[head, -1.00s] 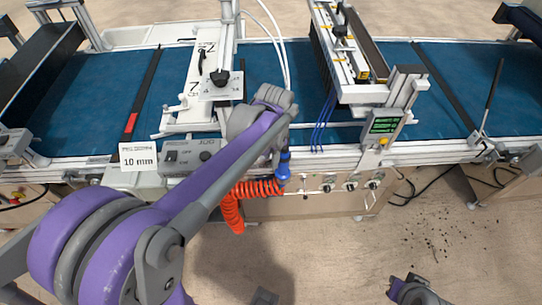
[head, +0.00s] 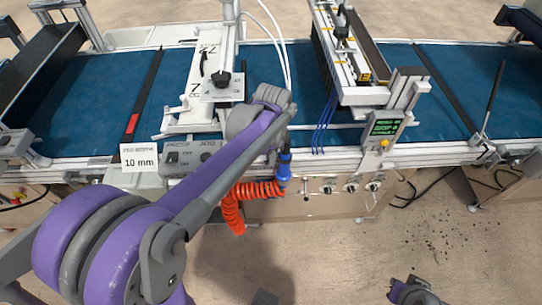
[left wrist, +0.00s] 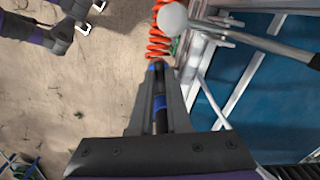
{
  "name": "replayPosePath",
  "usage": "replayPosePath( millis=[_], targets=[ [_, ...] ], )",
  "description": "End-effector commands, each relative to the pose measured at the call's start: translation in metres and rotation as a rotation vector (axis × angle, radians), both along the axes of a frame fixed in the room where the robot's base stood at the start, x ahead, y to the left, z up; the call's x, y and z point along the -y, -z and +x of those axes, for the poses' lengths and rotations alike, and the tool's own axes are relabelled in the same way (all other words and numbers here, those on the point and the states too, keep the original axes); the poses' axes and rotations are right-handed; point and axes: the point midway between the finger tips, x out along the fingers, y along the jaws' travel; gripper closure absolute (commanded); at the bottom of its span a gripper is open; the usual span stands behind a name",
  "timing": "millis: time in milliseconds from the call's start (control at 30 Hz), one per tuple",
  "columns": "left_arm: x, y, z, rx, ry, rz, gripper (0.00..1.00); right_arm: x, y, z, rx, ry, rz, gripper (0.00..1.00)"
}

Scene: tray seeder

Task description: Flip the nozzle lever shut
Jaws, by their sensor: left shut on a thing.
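My left gripper (head: 287,146) is at the front rail of the seeder, right of the head view's control box. In the left wrist view its fingers (left wrist: 159,108) are shut on a dark and blue tool (left wrist: 160,103). The tool's blue end (head: 284,168) hangs below the gripper, beside an orange coiled hose (head: 258,190). I cannot make out which part is the nozzle lever. A black handle (head: 222,79) stands on the white plate over the belt. My right gripper (head: 414,291) is low over the floor; in the left wrist view its two fingertips (left wrist: 92,16) are apart and empty.
The blue belt (head: 90,95) runs across behind the front rail. A control box (head: 184,157) and a 10 mm card (head: 139,158) stand left of the gripper. Several knobs (head: 350,187) line the front panel. A small display (head: 383,128) is to the right.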

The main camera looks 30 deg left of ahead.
Motion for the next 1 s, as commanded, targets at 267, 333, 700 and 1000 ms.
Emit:
replayPosePath(
  millis=[267, 333, 700, 1000],
  targets=[
    [0.0, 0.0, 0.0, 0.0, -0.001, 0.0, 0.55, 0.0, 0.0, 0.0, 0.0, 0.0, 0.0, 1.0],
    [0.0, 0.0, 0.0, 0.0, -0.001, 0.0, 0.55, 0.0, 0.0, 0.0, 0.0, 0.0, 0.0, 1.0],
    [0.001, -0.016, -0.001, 0.0, -0.002, 0.0, 0.55, 0.0, -0.002, 0.0, 0.001, 0.0, 0.0, 1.0],
    [0.004, -0.076, -0.003, 0.0, -0.002, 0.0, 0.55, 0.0, -0.008, 0.002, 0.004, 0.0, 0.0, 1.0]
  ],
)
